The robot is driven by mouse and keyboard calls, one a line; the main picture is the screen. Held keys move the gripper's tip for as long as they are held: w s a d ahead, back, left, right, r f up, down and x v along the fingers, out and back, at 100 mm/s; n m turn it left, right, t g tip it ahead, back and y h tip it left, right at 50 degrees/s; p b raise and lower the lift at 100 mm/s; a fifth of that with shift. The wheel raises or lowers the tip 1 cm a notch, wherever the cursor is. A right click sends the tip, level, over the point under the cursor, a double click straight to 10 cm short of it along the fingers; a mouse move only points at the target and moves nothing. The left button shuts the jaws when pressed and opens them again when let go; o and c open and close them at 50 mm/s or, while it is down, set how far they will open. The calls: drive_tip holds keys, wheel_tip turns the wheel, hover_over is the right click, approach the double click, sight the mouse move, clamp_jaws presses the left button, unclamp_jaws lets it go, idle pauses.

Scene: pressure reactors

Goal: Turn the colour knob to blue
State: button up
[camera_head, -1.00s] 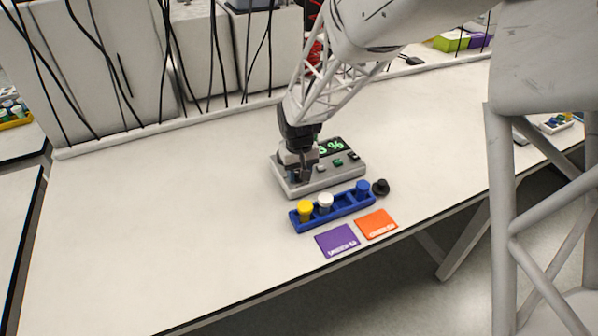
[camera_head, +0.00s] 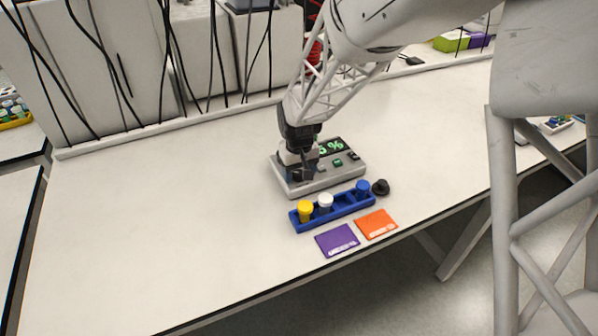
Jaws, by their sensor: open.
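A grey control box (camera_head: 346,172) with a green digital display (camera_head: 331,146) and small buttons (camera_head: 338,162) sits on the white table. My gripper (camera_head: 304,176) points down over the left part of the box, with its jaws open. The colour knob cannot be made out; my gripper covers the left part of the box's top. I cannot tell whether the fingers are around the knob or touching it, or which colour is set.
A blue rack (camera_head: 341,206) with yellow, white and blue capped vials stands just in front of the box. A black knob-like piece (camera_head: 380,187) is at its right end. Purple (camera_head: 337,240) and orange (camera_head: 376,224) cards lie nearer the edge. The table's left is clear.

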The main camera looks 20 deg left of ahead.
sight(299, 173)
drive_tip(key=shift+r, duration=0.15)
drive_tip(key=shift+r, duration=3.8)
